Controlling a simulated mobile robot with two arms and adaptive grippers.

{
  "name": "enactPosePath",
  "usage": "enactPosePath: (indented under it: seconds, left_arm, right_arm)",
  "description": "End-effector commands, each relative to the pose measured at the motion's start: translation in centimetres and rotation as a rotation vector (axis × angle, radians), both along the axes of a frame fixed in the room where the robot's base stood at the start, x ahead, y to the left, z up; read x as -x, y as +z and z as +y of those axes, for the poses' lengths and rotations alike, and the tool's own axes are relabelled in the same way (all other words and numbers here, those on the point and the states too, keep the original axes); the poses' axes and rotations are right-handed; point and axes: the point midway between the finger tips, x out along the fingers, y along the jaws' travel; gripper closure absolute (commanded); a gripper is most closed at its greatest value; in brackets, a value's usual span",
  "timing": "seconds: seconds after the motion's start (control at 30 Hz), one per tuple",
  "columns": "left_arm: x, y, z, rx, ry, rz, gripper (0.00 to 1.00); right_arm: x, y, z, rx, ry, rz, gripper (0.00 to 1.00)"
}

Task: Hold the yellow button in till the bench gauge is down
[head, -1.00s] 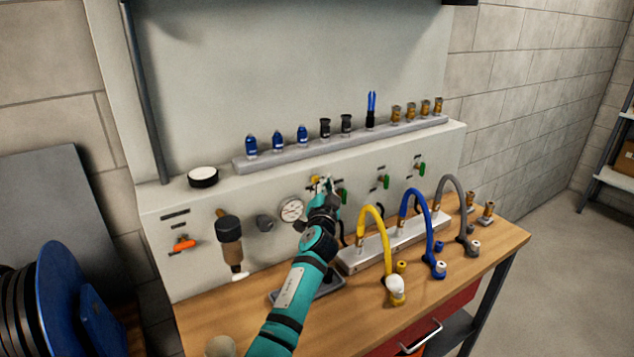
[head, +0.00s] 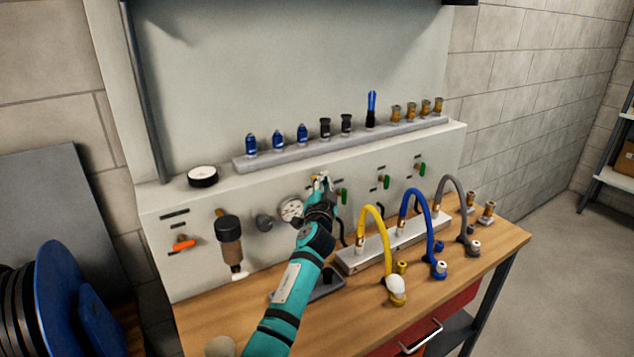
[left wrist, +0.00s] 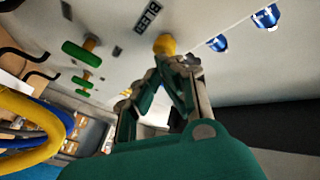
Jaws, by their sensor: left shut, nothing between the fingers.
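The yellow button (left wrist: 164,44) stands out from the pale panel in the left wrist view; in the head view only a bit of yellow (head: 314,178) shows beside the fingertips. My left gripper (head: 322,179) is shut and empty, its tips at the button; in the left wrist view the tips (left wrist: 178,62) look close against it. I cannot tell whether the button is pressed in. A round white-faced gauge (head: 291,208) sits on the panel left of my wrist, partly covered by it. Its needle is too small to read. My right gripper is out of view.
Green-handled valves (head: 384,181) line the panel to the right. Yellow (head: 373,212), blue (head: 405,205) and grey (head: 451,182) hoses arch up from a bench manifold. A white-faced round dial (head: 202,175) lies on the ledge. An orange-handled valve (head: 183,244) is at left.

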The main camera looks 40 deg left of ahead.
Motion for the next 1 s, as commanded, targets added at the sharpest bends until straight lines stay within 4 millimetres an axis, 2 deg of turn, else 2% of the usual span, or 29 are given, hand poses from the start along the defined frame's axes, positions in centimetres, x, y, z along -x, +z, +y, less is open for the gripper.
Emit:
enactPosePath:
  seconds: [1.0]
  left_arm:
    - [-0.28,0.00,0.78,0.001,0.001,0.000,1.00]
  right_arm:
    - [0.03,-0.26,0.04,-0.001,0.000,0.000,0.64]
